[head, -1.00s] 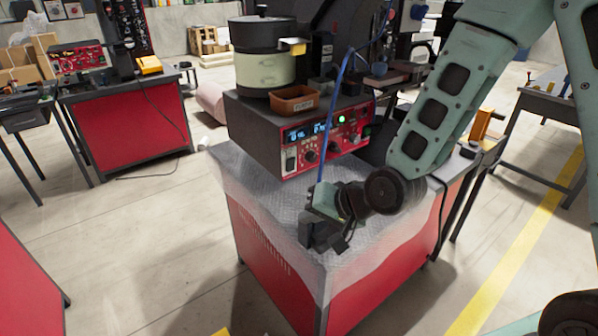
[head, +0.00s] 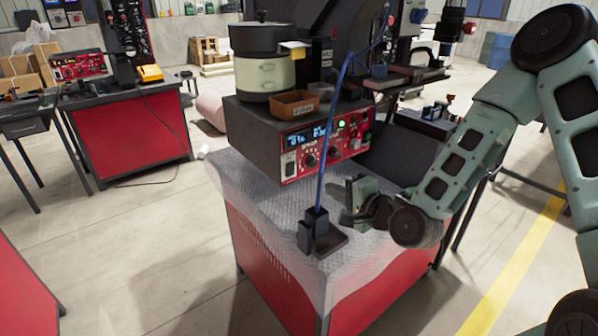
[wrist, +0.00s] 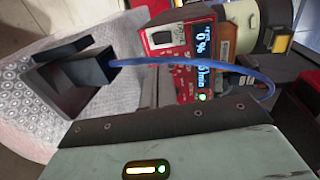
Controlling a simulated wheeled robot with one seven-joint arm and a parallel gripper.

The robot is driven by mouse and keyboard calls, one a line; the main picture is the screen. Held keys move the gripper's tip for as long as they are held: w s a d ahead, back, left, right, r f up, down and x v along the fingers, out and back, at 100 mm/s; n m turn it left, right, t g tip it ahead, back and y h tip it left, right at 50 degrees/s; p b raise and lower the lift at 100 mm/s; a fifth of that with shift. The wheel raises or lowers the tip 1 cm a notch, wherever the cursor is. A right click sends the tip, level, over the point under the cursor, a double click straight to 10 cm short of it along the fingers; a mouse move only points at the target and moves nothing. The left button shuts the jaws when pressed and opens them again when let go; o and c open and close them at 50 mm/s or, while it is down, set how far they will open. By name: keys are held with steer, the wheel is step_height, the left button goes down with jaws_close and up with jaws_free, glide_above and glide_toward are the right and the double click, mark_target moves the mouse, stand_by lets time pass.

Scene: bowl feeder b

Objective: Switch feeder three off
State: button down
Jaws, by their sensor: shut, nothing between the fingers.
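A feeder's controller box (head: 247,130) with a red front panel (head: 325,155) stands on the bench. Its blue display (head: 303,137) is lit, and a green lamp (head: 342,126) glows on the panel. No feeder number is legible. My gripper (head: 346,208) is shut and empty, above the bench in front of the panel and apart from it. In the wrist view the red panel (wrist: 166,38) lies sideways beyond my gripper's body, with its display (wrist: 202,50) lit.
A black stand (head: 320,235) with a tall blue cable (head: 334,130) stands on the bench's clear dimpled sheet (head: 265,215), left of my gripper. A brown tray (head: 296,104) sits on the controller. Another red-panelled controller (head: 80,66) is on a bench at the left.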

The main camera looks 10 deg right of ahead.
mark_target(291, 167)
steer(key=p+x, duration=0.1)
steer(key=x, duration=0.3)
steer(key=p+x, duration=0.2)
steer(key=x, duration=0.3)
steer(key=r+p+x, duration=0.1)
steer(key=x, duration=0.3)
steer(key=shift+w+a, duration=0.2)
steer(key=shift+w, duration=0.2)
steer(key=shift+w+a+b, duration=0.15)
steer(key=shift+w+b, duration=0.1)
steer(key=shift+b, duration=0.1)
steer(key=shift+r, duration=0.1)
